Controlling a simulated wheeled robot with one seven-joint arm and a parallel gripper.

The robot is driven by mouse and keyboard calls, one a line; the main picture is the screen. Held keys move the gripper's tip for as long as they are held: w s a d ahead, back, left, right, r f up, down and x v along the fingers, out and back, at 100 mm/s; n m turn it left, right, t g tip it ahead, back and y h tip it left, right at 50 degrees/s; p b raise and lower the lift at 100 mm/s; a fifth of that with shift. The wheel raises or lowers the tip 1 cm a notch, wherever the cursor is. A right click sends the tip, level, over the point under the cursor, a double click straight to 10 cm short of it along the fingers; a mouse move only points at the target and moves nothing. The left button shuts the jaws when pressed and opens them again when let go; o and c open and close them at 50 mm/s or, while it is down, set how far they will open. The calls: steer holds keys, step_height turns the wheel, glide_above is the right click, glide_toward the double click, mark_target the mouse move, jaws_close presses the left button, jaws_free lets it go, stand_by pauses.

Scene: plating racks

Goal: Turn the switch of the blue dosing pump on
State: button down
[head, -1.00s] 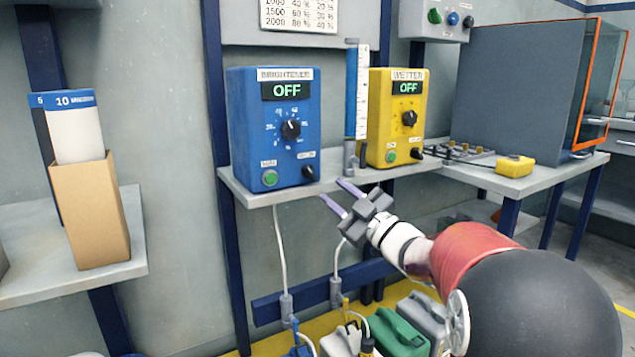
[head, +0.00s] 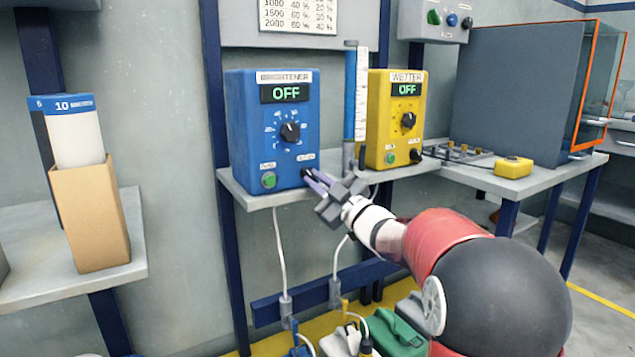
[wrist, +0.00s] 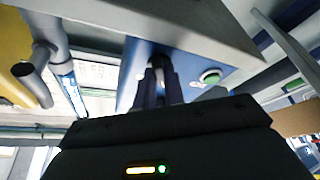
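The blue dosing pump (head: 240,130), labelled BRIGHTENER, stands on a grey shelf and its display reads OFF. A dial (head: 290,132) is on its front, with a green button (head: 269,180) at lower left. Its black switch (head: 306,172) is at the lower right, partly hidden by my fingers. My gripper (head: 312,179) reaches it from the lower right. In the wrist view, the fingers of my gripper (wrist: 162,82) are close together, with the dark switch (wrist: 159,61) between their tips. They look shut on it.
The yellow WETTER pump (head: 380,115), also reading OFF, stands to the right. The grey shelf (head: 262,201) edge lies just below my fingers. Canisters stand on the floor below.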

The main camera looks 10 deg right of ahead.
steer(key=shift+m, duration=0.3)
steer(key=shift+s+a+m+t+h+b, duration=0.15)
steer(key=shift+m+t+h+b, duration=0.35)
steer(key=shift+m+h+b, duration=1.8)
steer(key=shift+a+m+t+h+p, duration=0.25)
steer(key=shift+m+t+h, duration=0.45)
steer(key=shift+m, duration=3.45)
steer(key=shift+s+a+m+t+h+b, duration=0.1)
steer(key=shift+a+m+t+h+b, duration=0.15)
steer(key=shift+m+h+b, duration=2.1)
steer(key=shift+m+y+p, duration=0.55)
steer(key=shift+m+p, duration=0.55)
steer(key=shift+p, duration=0.15)
steer(key=c, duration=1.5)
jaws_free()
